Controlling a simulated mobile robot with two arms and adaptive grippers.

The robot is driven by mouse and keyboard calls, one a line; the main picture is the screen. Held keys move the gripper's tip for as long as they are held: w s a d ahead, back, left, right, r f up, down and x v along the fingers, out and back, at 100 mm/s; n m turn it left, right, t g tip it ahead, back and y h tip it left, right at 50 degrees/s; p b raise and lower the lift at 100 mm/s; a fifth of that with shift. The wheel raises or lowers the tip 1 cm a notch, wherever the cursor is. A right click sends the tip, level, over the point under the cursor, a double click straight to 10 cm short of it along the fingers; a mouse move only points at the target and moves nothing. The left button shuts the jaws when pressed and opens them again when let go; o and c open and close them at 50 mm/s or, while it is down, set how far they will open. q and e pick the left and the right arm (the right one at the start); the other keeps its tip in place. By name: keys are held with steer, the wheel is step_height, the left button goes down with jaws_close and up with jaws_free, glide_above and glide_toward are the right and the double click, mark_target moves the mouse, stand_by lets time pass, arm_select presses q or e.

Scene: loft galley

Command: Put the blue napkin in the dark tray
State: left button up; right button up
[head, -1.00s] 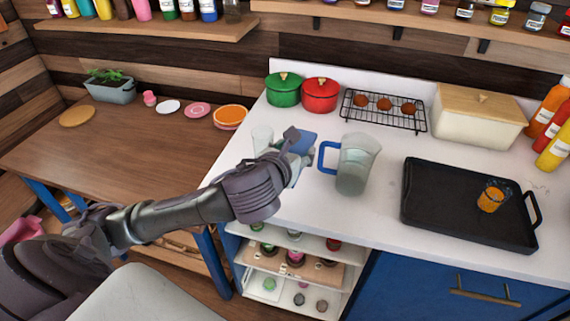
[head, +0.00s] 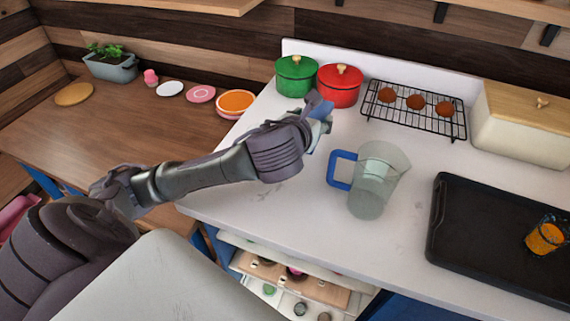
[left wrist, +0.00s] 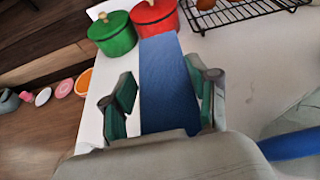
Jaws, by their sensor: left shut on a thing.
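The blue napkin (left wrist: 168,85) is between the fingers of my left gripper (left wrist: 162,98) in the left wrist view, extending forward toward the red pot. In the head view, my left gripper (head: 318,122) is above the white counter, shut on the napkin, with a bit of blue (head: 320,106) showing at its fingers. The dark tray (head: 480,235) lies flat on the counter at the right, well apart from the gripper, its right part cut off by the picture edge. A glass of orange drink (head: 546,236) stands in the tray. My right gripper is not in view.
A clear pitcher with a blue handle (head: 378,182) stands between my left gripper and the tray. Green (head: 296,77) and red (head: 339,86) pots, a cooling rack (head: 400,118) with brown balls and a cream bin (head: 525,130) line the back. The front counter is clear.

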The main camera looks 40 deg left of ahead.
arm_select(q)
steer(key=shift+f+b, duration=0.4)
steer(key=shift+f, duration=0.4)
steer(key=b, duration=0.1)
glide_above(308, 162)
step_height(308, 162, down, 6)
steer(key=shift+r, duration=0.2)
steer(key=shift+f+b, duration=0.3)
steer(key=shift+f, duration=1.85)
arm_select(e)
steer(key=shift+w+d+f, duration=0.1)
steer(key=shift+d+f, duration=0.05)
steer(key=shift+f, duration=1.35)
arm_select(q)
steer(key=shift+f, duration=0.1)
steer(key=o, duration=1.1)
